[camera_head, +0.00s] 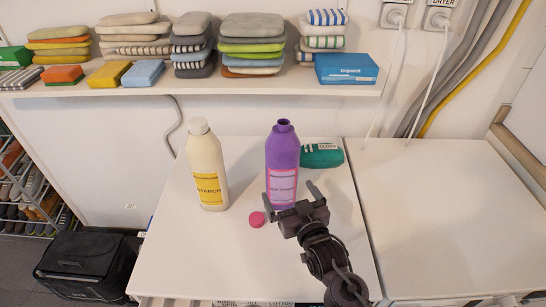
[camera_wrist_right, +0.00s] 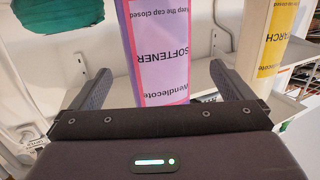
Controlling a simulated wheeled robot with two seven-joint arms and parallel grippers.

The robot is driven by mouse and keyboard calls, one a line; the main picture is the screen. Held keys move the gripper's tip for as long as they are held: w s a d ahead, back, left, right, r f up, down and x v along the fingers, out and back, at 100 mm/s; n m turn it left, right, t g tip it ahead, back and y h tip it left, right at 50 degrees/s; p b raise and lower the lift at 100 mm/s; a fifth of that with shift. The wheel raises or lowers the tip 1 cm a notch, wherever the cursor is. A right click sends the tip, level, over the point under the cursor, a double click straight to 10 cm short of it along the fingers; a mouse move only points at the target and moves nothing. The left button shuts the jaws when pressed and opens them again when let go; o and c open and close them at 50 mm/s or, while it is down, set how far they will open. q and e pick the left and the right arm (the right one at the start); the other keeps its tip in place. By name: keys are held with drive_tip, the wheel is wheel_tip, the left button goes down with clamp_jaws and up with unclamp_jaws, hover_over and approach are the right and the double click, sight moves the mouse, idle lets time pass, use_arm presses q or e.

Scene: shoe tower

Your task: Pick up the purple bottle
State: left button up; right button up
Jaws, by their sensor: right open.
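The purple bottle (camera_head: 283,150) stands upright and uncapped on the white top, with a pink and white label. In the right wrist view the bottle (camera_wrist_right: 162,50), labelled "SOFTENER", stands between the fingers. My right gripper (camera_head: 290,204) is open in front of the bottle's lower part. In the right wrist view its fingers (camera_wrist_right: 160,80) spread on both sides of the bottle, with gaps showing. The bottle's base is hidden behind the gripper in the head view. My left gripper is not in view.
A cream starch bottle (camera_head: 206,160) stands left of the purple one. A pink cap (camera_head: 257,219) lies beside my right gripper. A shelf (camera_head: 200,93) with folded cloths runs above. The right white top (camera_head: 440,210) is clear.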

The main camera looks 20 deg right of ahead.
sight(286, 182)
drive_tip(key=shift+w+r+t, duration=0.3)
drive_tip(key=shift+w+t, duration=0.1)
drive_tip(key=shift+w, duration=0.25)
drive_tip(key=shift+w+r, duration=0.2)
drive_tip(key=shift+r, duration=0.05)
drive_tip(key=w, duration=0.1)
drive_tip(key=p, duration=0.1)
drive_tip(key=w, duration=0.1)
drive_tip(key=shift+w+a+r, duration=0.1)
drive_tip(key=shift+w+r, duration=0.15)
drive_tip(key=shift+w, duration=0.1)
drive_tip(key=w, duration=0.1)
drive_tip(key=w+p, duration=0.1)
drive_tip(key=w, duration=0.2)
drive_tip(key=shift+a+f, duration=0.1)
drive_tip(key=shift+f, duration=0.25)
drive_tip(key=c, duration=1.5)
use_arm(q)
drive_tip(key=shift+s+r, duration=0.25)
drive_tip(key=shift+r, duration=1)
use_arm(e)
drive_tip(key=shift+r, duration=0.2)
drive_tip(key=shift+c, duration=0.9)
